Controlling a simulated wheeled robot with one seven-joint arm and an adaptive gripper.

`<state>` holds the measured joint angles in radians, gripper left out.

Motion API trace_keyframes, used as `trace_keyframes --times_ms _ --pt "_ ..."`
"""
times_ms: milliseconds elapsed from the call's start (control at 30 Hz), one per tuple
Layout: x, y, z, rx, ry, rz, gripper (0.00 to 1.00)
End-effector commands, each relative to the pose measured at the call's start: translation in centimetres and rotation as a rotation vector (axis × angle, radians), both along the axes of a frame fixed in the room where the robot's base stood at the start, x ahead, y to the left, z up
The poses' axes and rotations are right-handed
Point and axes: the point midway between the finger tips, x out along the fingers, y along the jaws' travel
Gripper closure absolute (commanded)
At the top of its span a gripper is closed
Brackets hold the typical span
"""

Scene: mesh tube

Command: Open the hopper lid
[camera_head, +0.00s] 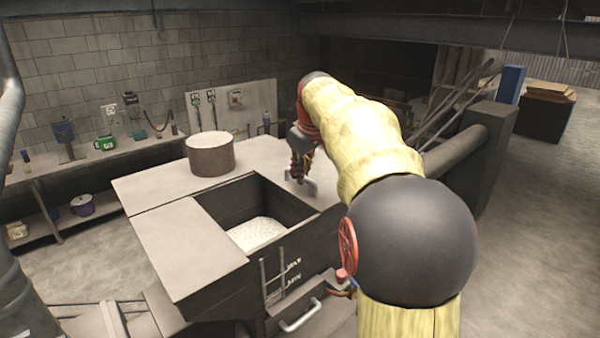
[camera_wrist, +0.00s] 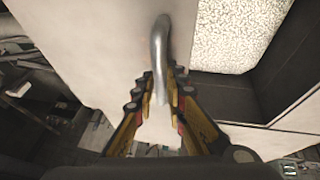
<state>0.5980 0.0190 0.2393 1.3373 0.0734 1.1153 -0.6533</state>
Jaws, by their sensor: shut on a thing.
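The hopper (camera_head: 262,285) is a dark box with pale top panels, and white granules (camera_head: 257,233) show through its square opening. My gripper (camera_head: 300,172) is at the far right edge of this opening. In the wrist view my gripper (camera_wrist: 163,82) is shut on a grey metal bar handle (camera_wrist: 160,40), with a finger on each side. The handle stands on a pale panel (camera_wrist: 105,45), which looks like the lid, beside the opening. The granules also show in the wrist view (camera_wrist: 240,30). My arm hides part of the hopper's right side.
A brown round drum (camera_head: 210,155) stands on the pale top behind the opening. A second handle (camera_head: 300,314) is on the hopper's lower front. A workbench (camera_head: 85,165) with tools runs along the left wall. Bare floor (camera_head: 545,230) lies to the right.

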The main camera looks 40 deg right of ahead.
Motion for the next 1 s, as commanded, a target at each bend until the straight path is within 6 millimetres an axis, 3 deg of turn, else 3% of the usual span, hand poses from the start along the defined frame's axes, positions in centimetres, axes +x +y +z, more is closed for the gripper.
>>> trace_keyframes --times_ms 33,67,367,733,1000 --pt "0.0 0.0 0.1 -0.001 -0.002 0.0 1.0" --pt "0.0 0.0 0.1 -0.001 -0.002 0.0 0.85" --pt "0.0 0.0 0.0 0.0 -0.001 0.0 0.68" --pt "-0.1 0.1 0.5 -0.001 -0.002 0.0 0.68" --pt "-1.8 0.8 4.5 -0.003 -0.004 0.0 0.68"
